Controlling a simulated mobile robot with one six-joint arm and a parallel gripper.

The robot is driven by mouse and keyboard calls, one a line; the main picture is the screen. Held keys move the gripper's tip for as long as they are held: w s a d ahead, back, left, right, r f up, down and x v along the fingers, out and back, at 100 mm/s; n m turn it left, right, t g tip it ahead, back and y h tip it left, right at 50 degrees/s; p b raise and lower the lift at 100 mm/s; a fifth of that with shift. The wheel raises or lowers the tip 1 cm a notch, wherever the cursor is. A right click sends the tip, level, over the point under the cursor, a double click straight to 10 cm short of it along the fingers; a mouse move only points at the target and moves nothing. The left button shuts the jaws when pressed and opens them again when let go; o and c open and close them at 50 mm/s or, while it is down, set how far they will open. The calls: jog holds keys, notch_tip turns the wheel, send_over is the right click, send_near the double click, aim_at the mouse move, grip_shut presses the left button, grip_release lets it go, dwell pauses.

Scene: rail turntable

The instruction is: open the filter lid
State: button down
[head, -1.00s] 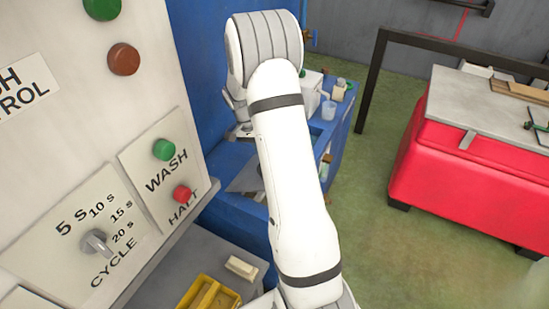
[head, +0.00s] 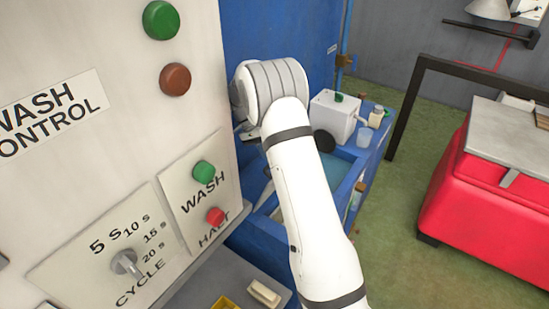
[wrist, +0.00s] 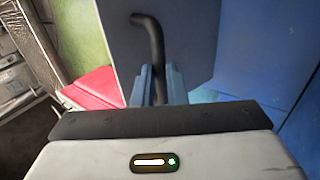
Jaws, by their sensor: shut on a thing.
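The filter lid (wrist: 190,40) is a flat grey panel that fills the upper middle of the wrist view. A black bent handle (wrist: 152,40) stands in front of it. My gripper (wrist: 159,80) is shut on this handle, with one finger on each side. In the head view my arm hides the gripper tips and the handle. A thin grey edge that looks like the lid (head: 266,194) shows left of my arm, steeply tilted beside the blue tank (head: 345,190), whose inside shows pale blue.
The white wash control panel (head: 100,130) stands close on the left of my arm. A red bench (head: 490,205) is at right, with open green floor between.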

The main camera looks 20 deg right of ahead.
jog(key=shift+a+f, duration=0.25)
jog(key=shift+f, duration=0.35)
jog(key=c, duration=1.9)
grip_release()
jog(key=o, duration=0.3)
jog(key=shift+w, duration=0.25)
jog(key=shift+o, duration=0.7)
jog(key=shift+r, duration=0.15)
notch_tip(320, 180, up, 10)
jog(key=b, duration=0.1)
jog(key=shift+b, duration=0.4)
